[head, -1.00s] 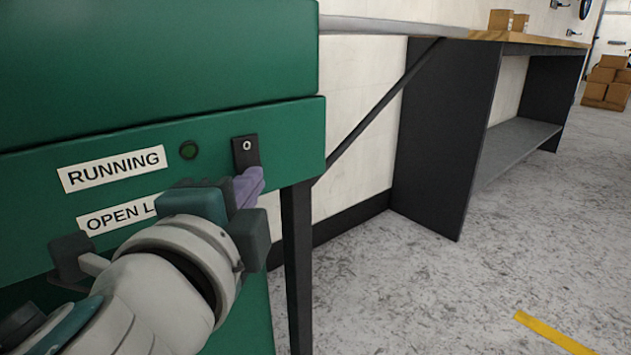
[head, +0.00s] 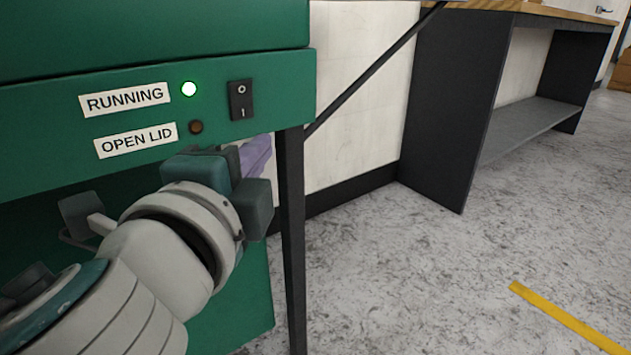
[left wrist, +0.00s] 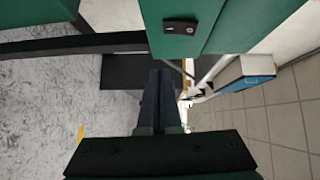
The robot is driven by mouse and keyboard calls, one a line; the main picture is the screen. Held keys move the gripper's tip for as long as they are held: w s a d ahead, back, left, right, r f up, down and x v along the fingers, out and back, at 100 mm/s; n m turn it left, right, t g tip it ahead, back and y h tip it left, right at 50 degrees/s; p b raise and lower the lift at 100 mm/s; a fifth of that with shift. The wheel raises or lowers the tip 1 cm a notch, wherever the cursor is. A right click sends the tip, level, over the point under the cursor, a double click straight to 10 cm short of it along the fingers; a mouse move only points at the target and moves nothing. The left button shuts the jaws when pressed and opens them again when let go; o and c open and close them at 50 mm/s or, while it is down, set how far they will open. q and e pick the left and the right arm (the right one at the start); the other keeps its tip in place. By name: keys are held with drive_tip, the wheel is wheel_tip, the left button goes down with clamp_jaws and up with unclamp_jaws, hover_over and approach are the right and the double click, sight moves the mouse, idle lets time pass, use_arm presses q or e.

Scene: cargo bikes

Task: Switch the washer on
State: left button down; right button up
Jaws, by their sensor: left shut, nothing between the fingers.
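The green washer (head: 60,40) fills the left of the head view. Its black rocker switch (head: 240,100), marked O above and I below, is on the front panel near the right edge. It also shows in the left wrist view (left wrist: 181,27). The lamp (head: 196,127) beside the OPEN LID label (head: 136,140) is dark. My left gripper (head: 256,152) is below the switch, apart from it. Its fingers (left wrist: 158,98) are shut and empty in the left wrist view. My right gripper does not show.
A dark workbench (head: 455,100) with a wooden top and low shelf stands along the white wall at right. A dark washer leg (head: 291,230) stands right of my gripper. The grey floor is open at right, with a yellow stripe (head: 565,318).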

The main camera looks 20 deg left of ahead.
use_arm(q)
drive_tip(key=s+b, duration=0.1)
drive_tip(key=s, duration=0.6)
drive_tip(key=shift+s+a+f, duration=0.15)
drive_tip(key=shift+s+a, duration=0.05)
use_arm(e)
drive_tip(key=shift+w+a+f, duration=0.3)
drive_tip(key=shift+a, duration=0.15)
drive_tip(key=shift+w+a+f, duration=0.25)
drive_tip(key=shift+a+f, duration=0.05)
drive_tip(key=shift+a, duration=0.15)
